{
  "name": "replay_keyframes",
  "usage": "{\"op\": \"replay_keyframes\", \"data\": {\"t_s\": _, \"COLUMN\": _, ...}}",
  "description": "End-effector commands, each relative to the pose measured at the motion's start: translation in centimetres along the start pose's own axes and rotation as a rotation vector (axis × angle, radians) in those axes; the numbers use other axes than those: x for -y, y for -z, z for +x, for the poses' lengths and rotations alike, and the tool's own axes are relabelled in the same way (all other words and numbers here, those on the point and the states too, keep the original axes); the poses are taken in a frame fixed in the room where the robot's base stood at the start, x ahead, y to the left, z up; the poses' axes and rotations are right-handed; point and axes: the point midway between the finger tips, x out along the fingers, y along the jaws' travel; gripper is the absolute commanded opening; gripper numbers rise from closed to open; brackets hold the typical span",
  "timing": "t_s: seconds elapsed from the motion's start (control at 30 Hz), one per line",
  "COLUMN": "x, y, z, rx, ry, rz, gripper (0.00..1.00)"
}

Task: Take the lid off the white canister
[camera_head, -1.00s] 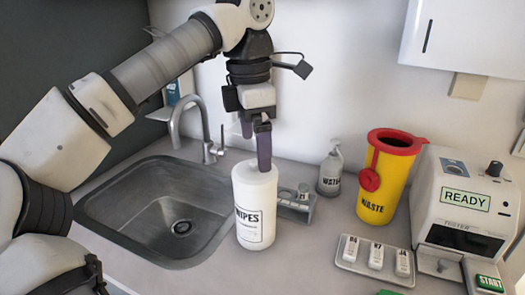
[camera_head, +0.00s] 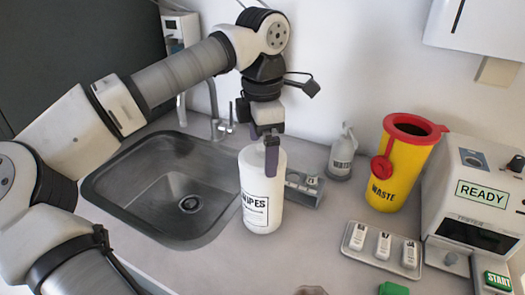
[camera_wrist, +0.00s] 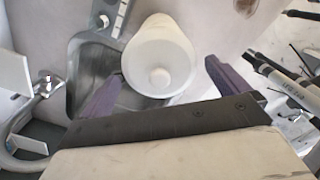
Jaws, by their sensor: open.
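The white canister (camera_head: 262,205), labelled WIPES, stands upright on the counter right of the sink. In the wrist view its round white lid (camera_wrist: 158,52) with a small knob (camera_wrist: 159,76) is seen from above and is on the canister. My gripper (camera_head: 271,160) points down at the canister's top. A purple finger overlaps the canister's upper front in the head view. In the wrist view the open gripper (camera_wrist: 165,88) has one finger on each side, with the knob between them and clear space around it. Whether a finger touches the canister cannot be told.
The sink (camera_head: 165,185) with its tap (camera_head: 218,110) is at left. A grey rack (camera_head: 305,190) is close right of the canister. A bottle (camera_head: 342,155), yellow waste bin (camera_head: 393,170), tray of small white containers (camera_head: 356,262) and tester (camera_head: 470,215) stand further right.

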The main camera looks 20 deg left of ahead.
Motion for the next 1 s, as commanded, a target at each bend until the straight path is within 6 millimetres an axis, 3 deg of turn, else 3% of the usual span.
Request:
{"op": "replay_keyframes", "data": {"t_s": 0.2, "x": 0.0, "y": 0.0, "z": 0.1, "rx": 0.0, "ry": 0.0, "rz": 0.0, "gripper": 0.99}}
{"op": "replay_keyframes", "data": {"t_s": 0.47, "x": 0.0, "y": 0.0, "z": 0.1, "rx": 0.001, "ry": 0.0, "rz": 0.0, "gripper": 0.65}}
{"op": "replay_keyframes", "data": {"t_s": 0.83, "x": 0.0, "y": 0.0, "z": -0.1, "rx": 0.001, "ry": -0.001, "rz": 0.0, "gripper": 0.64}}
{"op": "replay_keyframes", "data": {"t_s": 1.0, "x": 0.0, "y": -0.1, "z": -1.3, "rx": 0.001, "ry": -0.002, "rz": 0.0, "gripper": 0.64}}
